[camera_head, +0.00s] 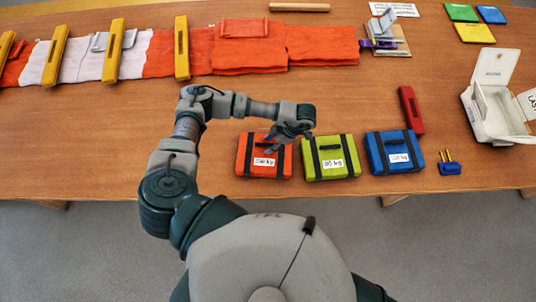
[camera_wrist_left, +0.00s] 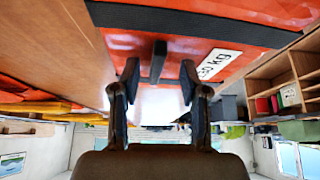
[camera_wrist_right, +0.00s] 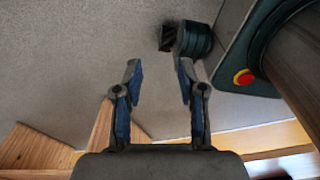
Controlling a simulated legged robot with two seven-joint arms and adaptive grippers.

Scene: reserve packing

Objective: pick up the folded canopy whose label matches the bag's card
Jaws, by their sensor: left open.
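Three folded canopies with black straps and white labels lie in a row near the table's front edge: orange (camera_head: 245,155), yellow-green (camera_head: 316,168) and blue (camera_head: 393,144). The labels end in "kg"; their numbers are too small to read surely. My left gripper (camera_head: 276,143) is open over the orange canopy's far right part, hiding some of it. In the left wrist view the orange canopy (camera_wrist_left: 275,10) is close, its dark handle (camera_wrist_left: 158,62) between my open fingers (camera_wrist_left: 158,84). My right gripper (camera_wrist_right: 158,80) is open and empty above the floor. I cannot tell which card is the bag's.
A long orange and white cloth (camera_head: 335,46) with yellow bars (camera_head: 182,48) lies along the back. A red bar (camera_head: 411,110), a blue piece with yellow pins (camera_head: 449,168) and an open white case (camera_head: 491,140) are at right.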

